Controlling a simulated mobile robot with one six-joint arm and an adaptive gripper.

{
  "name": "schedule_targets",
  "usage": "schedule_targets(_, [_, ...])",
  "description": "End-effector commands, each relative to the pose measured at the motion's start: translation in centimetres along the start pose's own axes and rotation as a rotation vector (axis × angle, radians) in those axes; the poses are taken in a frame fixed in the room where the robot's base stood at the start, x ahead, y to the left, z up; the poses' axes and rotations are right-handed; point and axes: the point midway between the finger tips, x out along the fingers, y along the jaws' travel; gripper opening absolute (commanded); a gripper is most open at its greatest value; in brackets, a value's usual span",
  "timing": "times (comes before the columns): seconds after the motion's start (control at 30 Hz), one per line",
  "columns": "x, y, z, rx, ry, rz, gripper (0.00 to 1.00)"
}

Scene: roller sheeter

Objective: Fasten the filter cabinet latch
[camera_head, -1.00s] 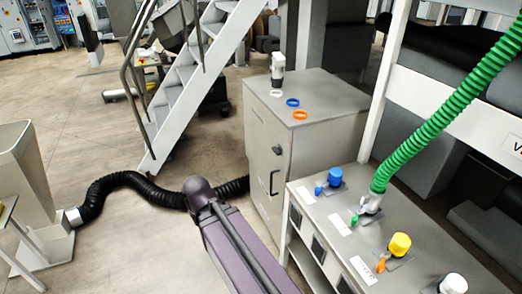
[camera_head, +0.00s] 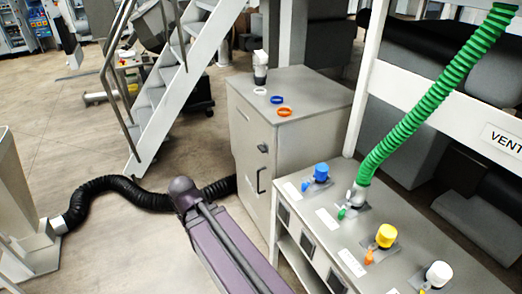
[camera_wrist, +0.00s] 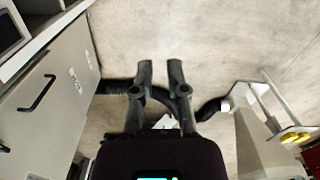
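The grey filter cabinet (camera_head: 246,130) stands in the middle of the head view, its door seeming flush with the body. A small dark latch (camera_head: 263,148) sits on its front, above a black bar handle (camera_head: 260,181). Whether the latch is fastened is too small to tell. In the wrist view a pale cabinet front (camera_wrist: 50,90) with a black bar handle (camera_wrist: 37,93) fills the left side. My gripper (camera_wrist: 161,70) is open and empty, to the right of that front and apart from it, over the floor. The head view does not show my gripper.
A black hose (camera_head: 110,184) runs across the floor to the cabinet. A bench (camera_head: 330,225) with coloured caps and a green hose (camera_head: 425,100) stands close on the right. Metal stairs (camera_head: 165,90) rise behind. Rings (camera_head: 284,112) lie on the cabinet top. Floor at left is open.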

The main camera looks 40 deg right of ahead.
Motion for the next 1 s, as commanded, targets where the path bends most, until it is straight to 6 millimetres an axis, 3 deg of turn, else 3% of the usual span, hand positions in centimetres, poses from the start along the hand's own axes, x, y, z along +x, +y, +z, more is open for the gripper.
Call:
schedule_targets(0.03, [0.2,0.1,-0.2,0.006,0.0,0.005,0.48])
schedule_targets(0.2, [1.1,1.4,-1.4,0.065,0.001,0.059,0.98])
schedule_targets(0.23, [1.3,1.8,-1.8,0.083,0.002,0.076,1.0])
schedule_targets(0.6, [4.4,9.5,-7.9,0.433,0.068,0.396,1.0])
schedule_targets(1.0, [5.3,18.3,-14.4,0.826,0.278,0.767,1.0])
